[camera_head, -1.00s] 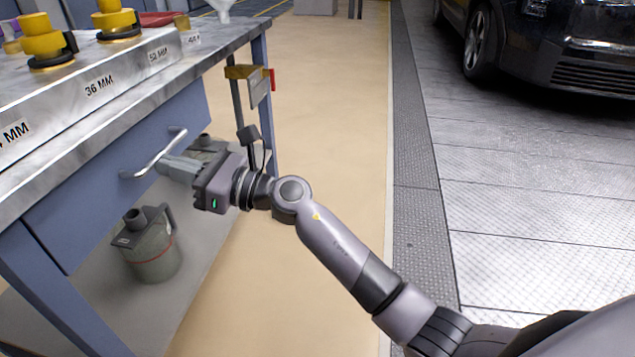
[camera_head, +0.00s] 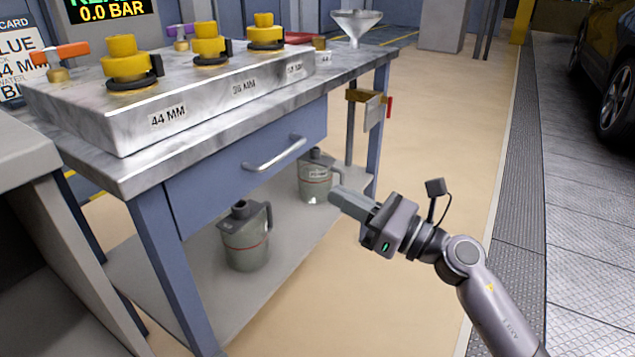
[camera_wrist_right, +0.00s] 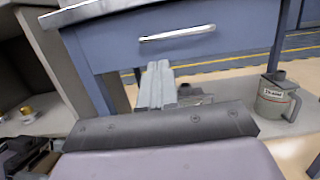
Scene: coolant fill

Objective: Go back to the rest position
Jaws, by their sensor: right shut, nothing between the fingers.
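My right gripper (camera_head: 352,203) is shut and empty. It is in the open space in front of the workbench, apart from the drawer handle (camera_head: 274,153). In the right wrist view my gripper's closed fingers (camera_wrist_right: 157,84) point toward the bench, with the drawer handle (camera_wrist_right: 177,33) beyond them. The drawer (camera_head: 240,165) looks closed. My left gripper is not in view.
The workbench (camera_head: 365,70) carries a block with several yellow caps and a funnel (camera_head: 357,24). Two grey jugs, one nearer (camera_head: 245,237) and one farther (camera_head: 314,180), stand on its lower shelf. A car (camera_head: 606,75) is at the right. Tan floor (camera_head: 450,120) is clear between.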

